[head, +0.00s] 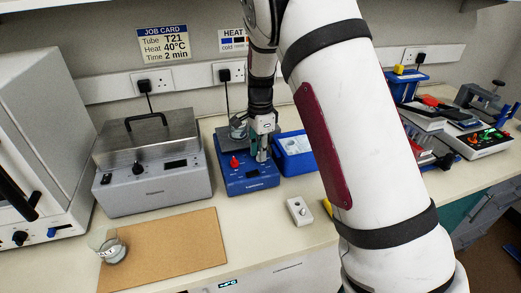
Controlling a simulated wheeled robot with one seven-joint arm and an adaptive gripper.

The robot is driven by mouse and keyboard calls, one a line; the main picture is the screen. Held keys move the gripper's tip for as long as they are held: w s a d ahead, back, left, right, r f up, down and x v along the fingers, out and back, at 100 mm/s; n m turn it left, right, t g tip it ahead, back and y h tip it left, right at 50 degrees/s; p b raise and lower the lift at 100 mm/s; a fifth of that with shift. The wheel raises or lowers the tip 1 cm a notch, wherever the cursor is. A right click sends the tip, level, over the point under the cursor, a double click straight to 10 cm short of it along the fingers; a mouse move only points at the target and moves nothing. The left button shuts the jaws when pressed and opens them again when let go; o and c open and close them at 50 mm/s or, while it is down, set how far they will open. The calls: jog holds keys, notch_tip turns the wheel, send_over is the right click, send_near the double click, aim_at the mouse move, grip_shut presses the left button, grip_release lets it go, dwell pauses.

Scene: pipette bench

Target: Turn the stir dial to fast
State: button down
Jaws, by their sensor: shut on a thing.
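The blue hotplate stirrer (247,182) stands on the bench near the back wall. A red dial (234,162) shows on the left of its sloping front, with a small dark display below right. A glass beaker (238,129) stands on its top plate. My gripper (263,156) reaches down to the right part of the front. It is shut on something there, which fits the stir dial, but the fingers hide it. I cannot read the dial's setting.
A grey lidded water bath (150,188) stands left of the stirrer, and a blue tray (293,160) is close on its right. A small white block (299,211) lies in front. A cork mat (185,243) with a glass beaker (112,249) is at front left.

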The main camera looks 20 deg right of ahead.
jog(key=shift+m, duration=0.6)
jog(key=c, duration=1.4)
grip_release()
notch_tip(320, 180, up, 12)
